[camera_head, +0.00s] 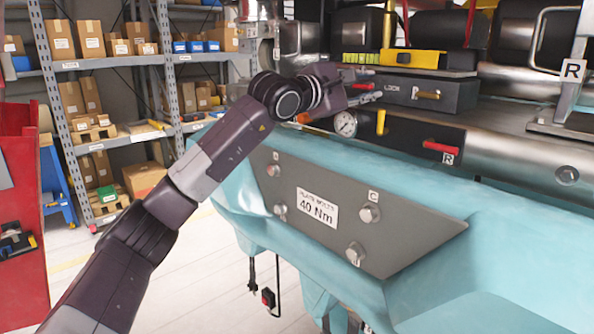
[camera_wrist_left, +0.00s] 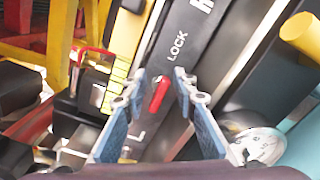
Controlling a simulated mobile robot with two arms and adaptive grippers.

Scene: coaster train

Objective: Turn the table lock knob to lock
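A dark box (camera_head: 400,88) carries a white LOCK label. A small red knob (camera_head: 362,86) sits at its left end, and a yellow-tan handle (camera_head: 428,95) sits right of the label. My left gripper (camera_head: 372,84) is at the box's left end, partly hidden by its own wrist. In the left wrist view, the red knob (camera_wrist_left: 159,95) stands between the two blue fingers (camera_wrist_left: 160,85), below the LOCK lettering. The fingers are apart, with gaps beside the knob, so the gripper looks open. My right gripper is not in view.
A pressure gauge (camera_head: 345,124) and a yellow post (camera_head: 381,122) are just below the box. A red handle (camera_head: 440,147) marked R is lower right. A yellow block (camera_head: 413,59) lies above. A bolted plate (camera_head: 400,235) fronts the teal body. Shelves stand behind.

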